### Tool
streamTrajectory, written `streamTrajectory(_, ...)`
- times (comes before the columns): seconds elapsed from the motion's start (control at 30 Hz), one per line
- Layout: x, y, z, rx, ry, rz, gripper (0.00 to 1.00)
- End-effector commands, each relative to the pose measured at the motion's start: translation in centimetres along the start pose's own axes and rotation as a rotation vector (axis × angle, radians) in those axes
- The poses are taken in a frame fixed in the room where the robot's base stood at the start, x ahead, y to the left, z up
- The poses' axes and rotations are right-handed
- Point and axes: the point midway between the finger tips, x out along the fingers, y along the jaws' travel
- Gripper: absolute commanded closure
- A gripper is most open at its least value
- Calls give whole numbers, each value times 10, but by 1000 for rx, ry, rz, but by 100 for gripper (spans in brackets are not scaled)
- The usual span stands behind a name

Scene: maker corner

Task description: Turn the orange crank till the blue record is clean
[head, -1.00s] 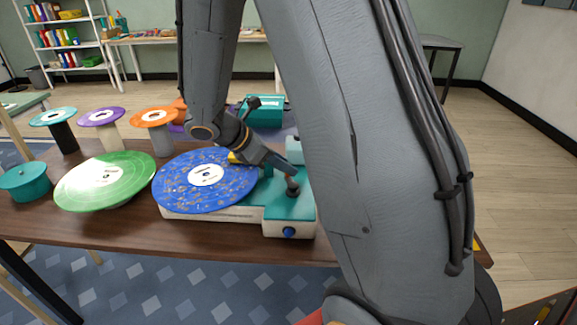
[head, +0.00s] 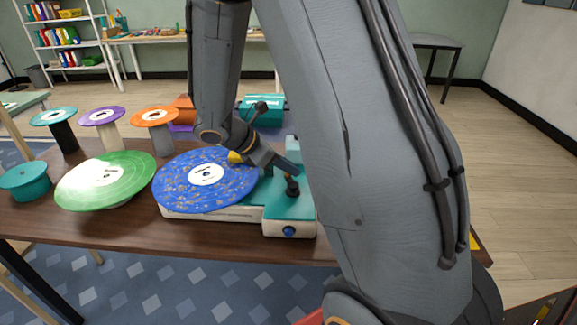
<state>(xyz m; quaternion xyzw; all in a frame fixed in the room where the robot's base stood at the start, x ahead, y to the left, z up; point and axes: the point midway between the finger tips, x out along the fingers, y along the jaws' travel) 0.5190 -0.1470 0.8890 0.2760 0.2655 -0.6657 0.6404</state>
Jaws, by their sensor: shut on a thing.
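The blue record (head: 182,192) lies flat on a white and teal machine (head: 290,212) at the table's front. Brown specks of dirt are spread over its blue face around the white label. A short brownish crank post with a dark knob (head: 292,187) stands on the machine's teal deck, right of the record. My gripper (head: 287,166) comes down from the upper left and is shut at the crank's upper end. My gripper and arm hide much of the crank, and its orange colour hardly shows.
A green record (head: 100,190) on a stand and a teal drum (head: 25,182) are at left. Teal, purple and orange discs (head: 153,116) on posts stand behind. A teal box (head: 262,112) with a dark-knobbed lever is behind my gripper.

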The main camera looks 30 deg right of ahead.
Motion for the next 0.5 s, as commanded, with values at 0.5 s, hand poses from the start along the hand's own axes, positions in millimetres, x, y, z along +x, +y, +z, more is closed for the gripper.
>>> streamTrajectory(0.5, 8, -4, 10, 234, -1, -237, 100)
